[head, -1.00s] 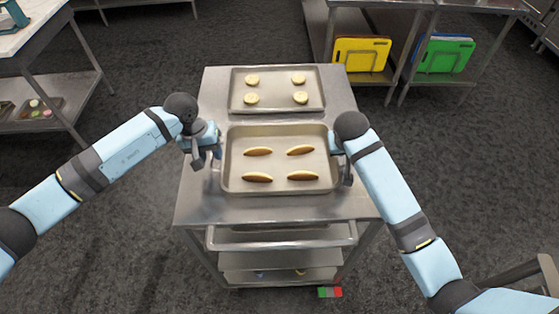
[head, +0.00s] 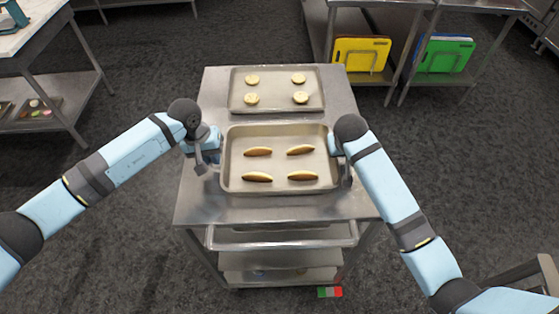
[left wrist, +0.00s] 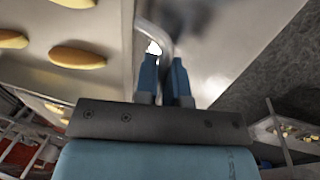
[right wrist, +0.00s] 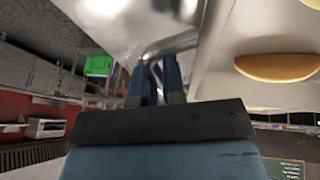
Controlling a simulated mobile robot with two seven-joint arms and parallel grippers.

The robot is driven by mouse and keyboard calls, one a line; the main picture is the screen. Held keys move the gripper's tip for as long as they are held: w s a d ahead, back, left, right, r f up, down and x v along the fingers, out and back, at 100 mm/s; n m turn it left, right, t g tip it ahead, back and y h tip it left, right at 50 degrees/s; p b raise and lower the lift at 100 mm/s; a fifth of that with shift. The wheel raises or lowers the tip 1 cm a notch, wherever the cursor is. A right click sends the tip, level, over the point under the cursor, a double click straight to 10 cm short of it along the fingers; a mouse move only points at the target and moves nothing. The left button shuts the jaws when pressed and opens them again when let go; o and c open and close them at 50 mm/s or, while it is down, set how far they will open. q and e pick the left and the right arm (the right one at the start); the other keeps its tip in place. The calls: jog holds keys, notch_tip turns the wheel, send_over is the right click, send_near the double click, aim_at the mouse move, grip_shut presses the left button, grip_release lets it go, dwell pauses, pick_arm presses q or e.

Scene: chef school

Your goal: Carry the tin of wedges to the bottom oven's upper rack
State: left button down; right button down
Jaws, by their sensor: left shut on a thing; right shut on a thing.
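The tin of wedges (head: 280,190) lies flat on the steel trolley top, with several wedges (head: 257,177) spread on it. My left gripper (head: 212,167) is at the tin's left rim. The oven is not recognisable in any view.
A second tin (head: 235,105) with several round pale pieces lies behind on the same trolley (head: 200,210). The trolley has a front handle (head: 285,244) and lower shelves. A steel table stands left; shelving with yellow (head: 361,54) and green boards (head: 445,54) stands at the back right. Dark floor surrounds the trolley.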

pick_arm(q)
jog(key=shift+r, duration=0.1)
pick_arm(e)
jog(key=shift+r, duration=0.1)
